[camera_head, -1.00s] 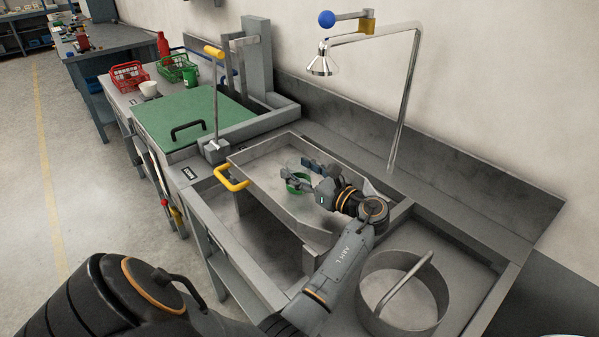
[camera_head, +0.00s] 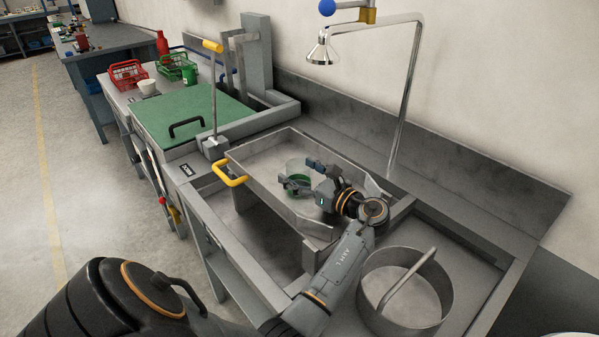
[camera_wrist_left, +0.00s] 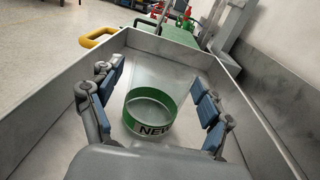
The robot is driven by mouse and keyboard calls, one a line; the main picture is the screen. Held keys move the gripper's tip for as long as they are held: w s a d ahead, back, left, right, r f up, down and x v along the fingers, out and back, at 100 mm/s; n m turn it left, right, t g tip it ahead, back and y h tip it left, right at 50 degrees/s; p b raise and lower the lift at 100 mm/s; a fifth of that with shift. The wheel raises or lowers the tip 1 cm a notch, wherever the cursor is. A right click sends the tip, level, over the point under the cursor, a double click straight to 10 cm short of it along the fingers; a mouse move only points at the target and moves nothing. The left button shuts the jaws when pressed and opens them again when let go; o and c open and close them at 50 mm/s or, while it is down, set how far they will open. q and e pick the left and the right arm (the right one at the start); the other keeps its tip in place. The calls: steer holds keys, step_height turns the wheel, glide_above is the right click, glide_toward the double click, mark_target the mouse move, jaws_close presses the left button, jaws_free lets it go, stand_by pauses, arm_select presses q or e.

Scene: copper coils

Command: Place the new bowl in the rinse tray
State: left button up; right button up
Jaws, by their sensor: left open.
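The new bowl (camera_wrist_left: 149,112), with a green band marked NEW and what look like clear walls, sits upright on the floor of the metal rinse tray (camera_wrist_left: 262,122). In the head view the bowl (camera_head: 294,166) is partly hidden by my left gripper (camera_head: 300,172). The gripper is open and reaches into the tray (camera_head: 262,193) from the right. In the left wrist view its blue-padded fingers (camera_wrist_left: 158,98) stand wide apart on either side of the bowl, with gaps visible. My right gripper is not in view.
A yellow handle (camera_head: 230,173) is on the tray's left end. A tap with a shower head (camera_head: 319,54) stands behind. A round metal pot (camera_head: 440,290) is at the right. A green board (camera_head: 190,112) and red basket (camera_head: 128,75) lie beyond.

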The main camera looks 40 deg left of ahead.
mark_target(308, 176)
arm_select(q)
steer(key=shift+d+r, duration=0.1)
steer(key=shift+r, duration=0.1)
steer(key=d+p, duration=0.2)
steer(key=d, duration=0.4)
steer(key=shift+d+p, duration=0.25)
steer(key=shift+p, duration=0.05)
steer(key=shift+d, duration=0.4)
